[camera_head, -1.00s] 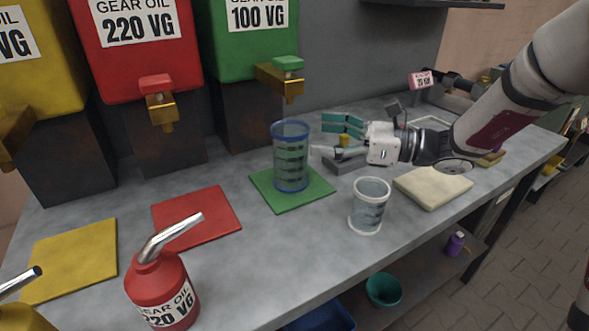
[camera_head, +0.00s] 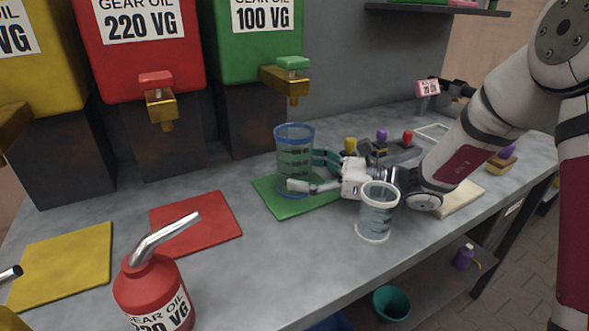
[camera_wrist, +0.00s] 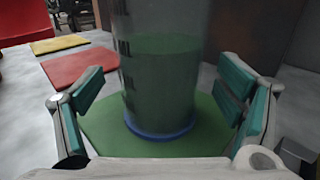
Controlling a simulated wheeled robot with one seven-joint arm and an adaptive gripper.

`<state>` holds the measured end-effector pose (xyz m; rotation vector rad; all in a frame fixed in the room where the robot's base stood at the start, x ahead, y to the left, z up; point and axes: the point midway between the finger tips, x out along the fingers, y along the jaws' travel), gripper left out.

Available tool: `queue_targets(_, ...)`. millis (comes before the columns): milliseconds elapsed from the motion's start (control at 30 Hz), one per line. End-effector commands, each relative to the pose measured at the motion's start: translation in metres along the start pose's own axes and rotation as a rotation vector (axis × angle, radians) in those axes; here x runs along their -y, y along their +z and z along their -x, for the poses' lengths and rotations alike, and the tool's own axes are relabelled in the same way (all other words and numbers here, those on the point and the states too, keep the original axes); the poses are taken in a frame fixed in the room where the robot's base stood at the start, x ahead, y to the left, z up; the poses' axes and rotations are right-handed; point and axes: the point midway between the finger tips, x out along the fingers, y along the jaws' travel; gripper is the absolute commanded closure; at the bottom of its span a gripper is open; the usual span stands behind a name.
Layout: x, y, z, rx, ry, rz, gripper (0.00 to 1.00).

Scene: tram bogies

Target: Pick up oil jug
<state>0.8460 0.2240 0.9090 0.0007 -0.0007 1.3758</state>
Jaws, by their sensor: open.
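The oil jug is a clear measuring jug (camera_head: 294,165) with a blue rim and base and dark graduation marks. It stands upright on the green mat (camera_head: 268,197) below the green tank's tap. My gripper (camera_head: 312,174) is open at the jug's right side, low over the mat. In the wrist view the jug (camera_wrist: 163,75) stands just ahead, between the two teal-padded fingers (camera_wrist: 163,108), with visible gaps on both sides. It appears to hold greenish liquid or show the green through its wall.
A second clear jug with a white rim (camera_head: 376,212) stands close in front of my wrist, near the bench edge. A red oil can (camera_head: 150,285) is at the front left. Green (camera_head: 257,40) and red (camera_head: 140,50) tanks with brass taps stand behind. Small coloured knobs (camera_head: 382,137) stand behind the arm.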

Motion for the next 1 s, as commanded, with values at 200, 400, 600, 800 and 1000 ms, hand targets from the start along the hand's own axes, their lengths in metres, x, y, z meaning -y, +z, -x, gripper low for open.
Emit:
queue_targets(200,-0.001,0.000,-0.023,0.000,0.001,0.001,0.14)
queue_targets(400,0.000,0.000,-0.024,-0.001,0.000,0.000,0.14)
queue_targets(600,0.000,0.000,-0.024,-0.001,0.000,0.000,0.48)
queue_targets(800,0.000,0.000,-0.024,0.000,0.000,0.000,0.75)
queue_targets(1000,0.000,0.001,-0.024,0.000,0.000,0.000,0.75)
